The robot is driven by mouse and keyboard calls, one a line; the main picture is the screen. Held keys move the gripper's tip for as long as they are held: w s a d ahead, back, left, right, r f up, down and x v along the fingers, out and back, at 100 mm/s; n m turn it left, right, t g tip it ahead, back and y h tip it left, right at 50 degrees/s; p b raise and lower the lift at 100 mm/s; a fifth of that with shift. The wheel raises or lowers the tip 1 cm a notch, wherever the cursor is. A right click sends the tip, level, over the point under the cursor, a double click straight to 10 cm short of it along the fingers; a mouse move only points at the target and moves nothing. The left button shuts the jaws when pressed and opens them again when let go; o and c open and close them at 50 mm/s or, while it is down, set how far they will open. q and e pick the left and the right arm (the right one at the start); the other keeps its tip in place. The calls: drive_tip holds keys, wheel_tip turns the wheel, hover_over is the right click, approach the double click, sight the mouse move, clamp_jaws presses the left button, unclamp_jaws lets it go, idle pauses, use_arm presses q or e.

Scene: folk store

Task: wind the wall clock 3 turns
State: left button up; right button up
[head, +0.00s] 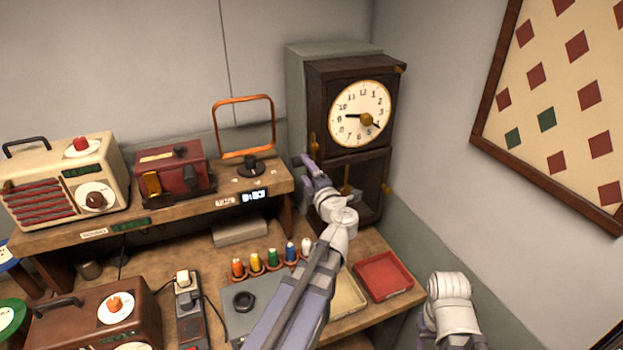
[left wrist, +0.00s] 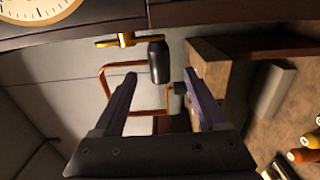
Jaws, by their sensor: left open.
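The wall clock (head: 316,100) is a dark wooden case on the back wall near the corner, with a cream dial (head: 352,100) and a brass knob (head: 367,120) at its hands. A brass winding crank (head: 313,144) is at the case's left side. In the left wrist view the crank (left wrist: 122,40) ends in a black grip (left wrist: 158,62). My left gripper (head: 307,163) is open beside the lower left of the clock. In the left wrist view the black grip shows between the open fingertips (left wrist: 160,77); contact cannot be told. My right gripper is out of view.
A shelf (head: 200,208) with a cream radio (head: 60,180), a red device (head: 172,170) and an orange frame (head: 244,125) stands left of the clock. Below are several coloured spools (head: 272,259) and a red tray (head: 383,276). A patterned board (head: 560,90) hangs at right.

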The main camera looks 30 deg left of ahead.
sight(302, 165)
use_arm(q)
drive_tip(key=shift+x, duration=1.65)
drive_tip(key=shift+w, duration=0.1)
drive_tip(key=c, duration=1.1)
